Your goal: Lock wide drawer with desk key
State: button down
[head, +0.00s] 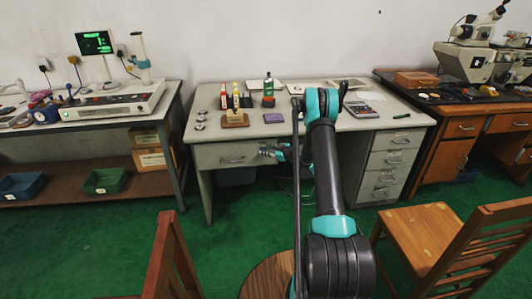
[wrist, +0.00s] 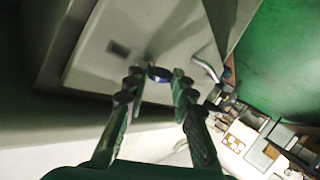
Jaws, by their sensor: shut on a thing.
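The wide drawer (head: 222,157) is the broad grey front under the left of the desk top, with a metal handle; it looks shut. In the wrist view its pale front (wrist: 90,68) fills the upper left, with the handle (wrist: 205,68) right of my fingers. My gripper (head: 266,152) is at the drawer's right end. In the wrist view my gripper (wrist: 157,82) is shut on a small blue-headed key (wrist: 158,73), between the fingertips and close to the drawer front. The key's tip and the lock are unclear, so I cannot tell whether it is inserted.
The grey desk (head: 300,128) carries bottles, a wooden block (head: 235,119) and a calculator (head: 360,108). Narrow drawers (head: 392,160) stand right of my arm. A wooden chair (head: 440,235) stands at front right, another chair back (head: 170,262) at front left.

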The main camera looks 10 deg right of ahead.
jog(key=n+h, duration=0.1)
jog(key=n+g+h, duration=0.1)
jog(key=h, duration=0.1)
jog(key=a+n+h, duration=0.1)
jog(key=shift+r+h, duration=0.4)
jog(key=n+h, duration=0.1)
jog(key=h, duration=0.2)
jog(key=n+h, duration=0.1)
jog(key=shift+a+n+g+h, duration=0.25)
jog(key=shift+n+g+h, duration=0.05)
jog(key=shift+g, duration=0.1)
dwell(0.3)
jog(key=c, duration=1.6)
grip_release()
jog(key=shift+o, duration=0.2)
jog(key=shift+r, duration=0.1)
jog(key=v, duration=1.2)
jog(key=shift+a, duration=0.1)
